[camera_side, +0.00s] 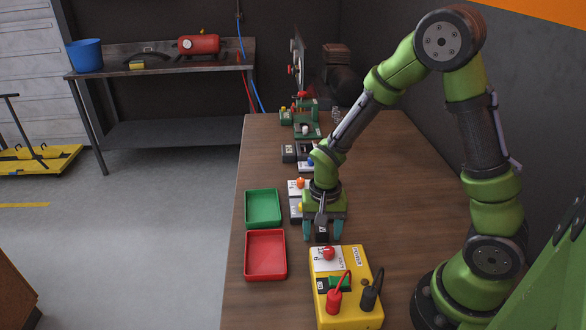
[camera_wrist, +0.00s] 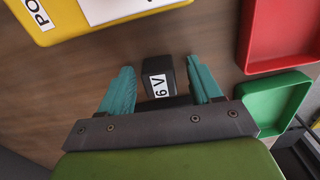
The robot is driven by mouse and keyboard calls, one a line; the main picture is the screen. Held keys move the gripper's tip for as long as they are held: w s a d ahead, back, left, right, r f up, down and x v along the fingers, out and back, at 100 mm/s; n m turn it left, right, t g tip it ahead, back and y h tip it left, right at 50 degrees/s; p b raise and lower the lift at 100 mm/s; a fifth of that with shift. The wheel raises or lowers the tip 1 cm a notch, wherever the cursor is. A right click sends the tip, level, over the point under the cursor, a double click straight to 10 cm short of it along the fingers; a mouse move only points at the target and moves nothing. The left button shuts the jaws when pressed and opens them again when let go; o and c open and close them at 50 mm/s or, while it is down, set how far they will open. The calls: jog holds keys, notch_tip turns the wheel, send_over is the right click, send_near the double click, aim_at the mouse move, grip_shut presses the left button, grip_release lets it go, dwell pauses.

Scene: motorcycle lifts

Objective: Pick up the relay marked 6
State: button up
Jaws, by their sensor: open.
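A small black relay (camera_wrist: 157,67) stands on the wooden bench between my gripper's two fingers in the wrist view. Its white label reads as a 6 with a V, seen turned over. A gap shows on each side of it, so the fingers do not touch it. My gripper (camera_wrist: 160,65) is open, with a teal finger on either side. In the side view my gripper (camera_side: 322,236) is low over the bench, pointing down around the black relay (camera_side: 322,229), whose lower part shows between the fingers.
A yellow power box (camera_side: 347,300) with red and black leads stands close in front. A green tray (camera_side: 263,208) and red tray (camera_side: 265,254) lie to the left. Labelled blocks (camera_side: 297,187) stand close behind my gripper. Bench to the right is mostly clear.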

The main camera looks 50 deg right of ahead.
jog(key=shift+c, duration=0.3)
jog(key=c, duration=1)
jog(key=shift+r, duration=0.1)
